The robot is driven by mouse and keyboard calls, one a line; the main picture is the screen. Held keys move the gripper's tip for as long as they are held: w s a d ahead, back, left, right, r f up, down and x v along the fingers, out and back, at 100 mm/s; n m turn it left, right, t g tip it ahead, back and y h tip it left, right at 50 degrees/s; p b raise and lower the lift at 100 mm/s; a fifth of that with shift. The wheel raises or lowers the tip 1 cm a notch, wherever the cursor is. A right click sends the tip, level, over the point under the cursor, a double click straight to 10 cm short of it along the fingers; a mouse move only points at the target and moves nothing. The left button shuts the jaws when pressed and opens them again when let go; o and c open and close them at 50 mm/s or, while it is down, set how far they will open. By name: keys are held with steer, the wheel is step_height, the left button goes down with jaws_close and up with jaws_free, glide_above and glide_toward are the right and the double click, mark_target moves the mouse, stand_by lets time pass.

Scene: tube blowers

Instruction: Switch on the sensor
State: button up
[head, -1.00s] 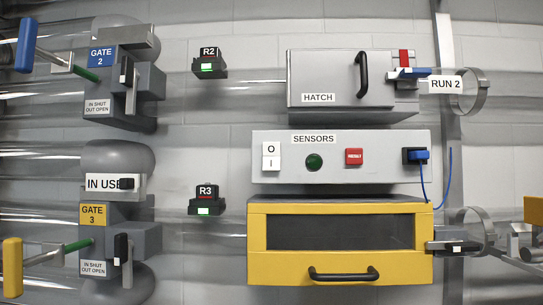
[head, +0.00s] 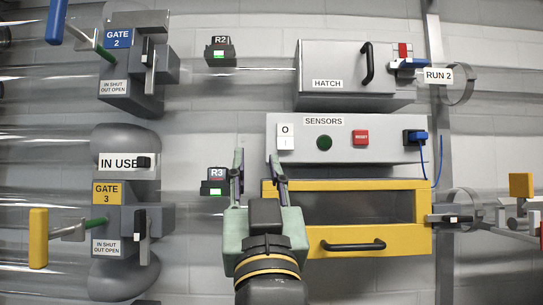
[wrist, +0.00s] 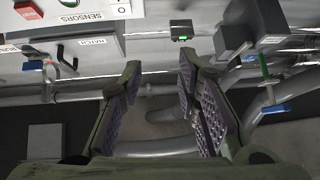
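The grey SENSORS box (head: 378,150) is on the wall at centre right in the head view. Its white O/I rocker switch (head: 286,137) is at the box's left end. A dark green round lamp (head: 324,142) and a red RESET button (head: 361,138) sit to its right. My gripper (head: 257,160) is open and empty, upright below and left of the switch, with its right fingertip close to it in the picture. In the wrist view my open fingers (wrist: 158,65) have nothing between them. The box (wrist: 80,10) shows there at upper left, with the switch (wrist: 122,8) at the edge.
A yellow-framed drawer (head: 380,236) with a black handle is under the box, partly behind my gripper. The HATCH box (head: 325,95) is above. A small R3 unit (head: 215,180) is just left of my fingers. Gate levers (head: 38,238) and clear tubes are at left.

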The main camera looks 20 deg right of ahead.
mark_target(289, 145)
steer(key=d, duration=0.1)
steer(key=s+d+m+h, duration=0.1)
steer(key=d, duration=0.1)
steer(key=d+g+h, duration=0.1)
steer(key=shift+s+d+f+m, duration=0.2)
steer(key=shift+s+f+m, duration=0.1)
steer(key=shift+f, duration=0.05)
steer(key=shift+c, duration=1.3)
steer(key=shift+d+g+h, duration=0.3)
steer(key=shift+h, duration=0.1)
steer(key=shift+c, duration=0.7)
steer(key=shift+f, duration=0.1)
jaws_close()
steer(key=p+x, duration=0.1)
steer(key=x, duration=0.3)
steer(key=w+f+p+x, duration=0.1)
steer(key=p+x, duration=0.1)
steer(key=x, duration=0.2)
steer(key=p+x, duration=0.1)
steer(key=x, duration=0.3)
steer(key=shift+w+d+f+p, duration=0.2)
steer(key=shift+w+f+p, duration=0.05)
steer(key=shift+w+p, duration=0.1)
steer(key=shift+w+d+f, duration=0.1)
steer(key=shift+w+d, duration=0.05)
steer(key=shift+w, duration=0.15)
